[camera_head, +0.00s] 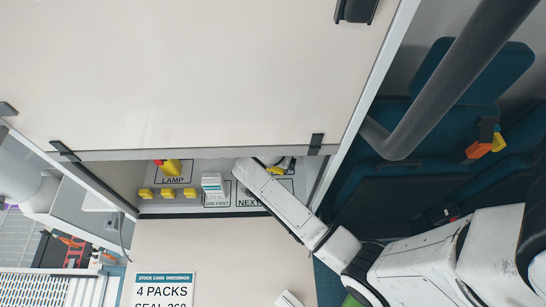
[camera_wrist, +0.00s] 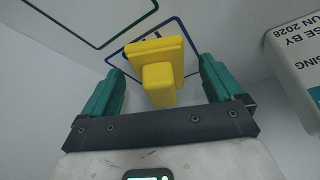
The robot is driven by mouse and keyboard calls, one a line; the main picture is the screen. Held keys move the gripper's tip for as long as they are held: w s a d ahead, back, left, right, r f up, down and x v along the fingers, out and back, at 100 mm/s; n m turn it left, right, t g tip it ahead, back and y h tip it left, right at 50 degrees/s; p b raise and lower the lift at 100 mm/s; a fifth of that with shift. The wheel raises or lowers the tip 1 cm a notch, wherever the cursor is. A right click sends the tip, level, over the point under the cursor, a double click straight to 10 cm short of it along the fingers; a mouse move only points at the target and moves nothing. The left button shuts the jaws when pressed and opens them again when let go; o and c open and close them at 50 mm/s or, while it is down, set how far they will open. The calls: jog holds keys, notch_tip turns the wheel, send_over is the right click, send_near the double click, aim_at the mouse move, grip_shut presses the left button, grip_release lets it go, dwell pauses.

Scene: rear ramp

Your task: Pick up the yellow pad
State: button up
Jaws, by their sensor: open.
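The yellow pad (camera_wrist: 158,78) is a yellow block with a wider plate behind it. In the wrist view it sits in a blue-outlined, lettered area of a pale surface. My gripper (camera_wrist: 160,68) is open, with one teal finger on each side of the pad and gaps between. In the head view, a bit of yellow (camera_head: 275,170) shows beside my gripper in the area marked NEXT; my arm covers part of it.
A white box (camera_wrist: 300,65) stands close on the right in the wrist view. In the head view, a white stack (camera_head: 212,184) stands at USE FIRST. Several small yellow pieces (camera_head: 168,193) and a yellow-red lamp (camera_head: 172,167) are left. A large pale panel (camera_head: 190,80) hangs above the bay.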

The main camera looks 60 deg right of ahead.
jog(key=shift+f, duration=0.1)
jog(key=c, duration=1.2)
jog(key=shift+r, duration=0.85)
jog(key=shift+b+v, duration=0.5)
jog(key=shift+v, duration=0.45)
jog(key=s+a+b, duration=0.1)
jog(key=a, duration=0.4)
jog(key=s+a+b, duration=0.1)
jog(key=s+a, duration=0.1)
jog(key=a, duration=0.4)
jog(key=s+a+b, duration=0.1)
jog(key=a, duration=0.4)
jog(key=shift+s+a, duration=0.3)
